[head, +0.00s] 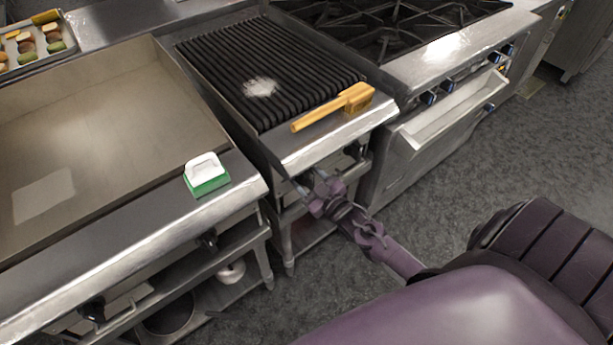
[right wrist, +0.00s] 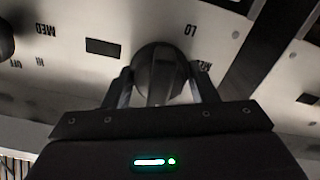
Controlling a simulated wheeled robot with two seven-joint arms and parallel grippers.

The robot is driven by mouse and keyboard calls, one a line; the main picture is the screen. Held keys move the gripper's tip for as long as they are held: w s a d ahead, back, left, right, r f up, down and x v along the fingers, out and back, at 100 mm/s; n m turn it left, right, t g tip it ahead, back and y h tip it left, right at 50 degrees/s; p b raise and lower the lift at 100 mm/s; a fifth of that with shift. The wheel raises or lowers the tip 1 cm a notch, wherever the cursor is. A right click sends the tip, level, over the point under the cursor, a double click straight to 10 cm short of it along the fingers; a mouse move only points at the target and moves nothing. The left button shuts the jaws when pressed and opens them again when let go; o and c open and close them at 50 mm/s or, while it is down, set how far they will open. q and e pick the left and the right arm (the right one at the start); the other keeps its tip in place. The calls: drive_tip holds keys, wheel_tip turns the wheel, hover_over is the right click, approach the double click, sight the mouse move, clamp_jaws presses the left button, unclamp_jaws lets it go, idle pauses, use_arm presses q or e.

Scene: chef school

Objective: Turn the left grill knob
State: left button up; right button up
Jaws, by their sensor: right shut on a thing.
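The grill (head: 270,75) with black ridged grates stands in the middle of the head view, its steel front panel facing me. My right gripper (head: 302,184) reaches the left part of that panel, just under the front ledge, and hides the left knob there. In the right wrist view the left grill knob (right wrist: 158,72) is black and round, and my right gripper (right wrist: 160,85) is shut on it, one finger on each side. Printed LO and MED marks show around it. Another dark knob (head: 352,151) sits farther right on the grill front. My left gripper is not in view.
A flat griddle (head: 110,110) with a green and white scrubber (head: 206,174) on its ledge stands at the left. A wooden brush (head: 335,106) lies on the grill's front ledge. A stove (head: 440,55) with blue-ringed knobs stands to the right. The grey floor (head: 440,195) ahead is clear.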

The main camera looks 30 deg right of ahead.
sight(313, 184)
drive_tip(key=shift+f+m, duration=0.1)
drive_tip(key=shift+m, duration=0.5)
drive_tip(key=o, duration=0.7)
drive_tip(key=s, duration=0.8)
drive_tip(key=shift+d, duration=0.35)
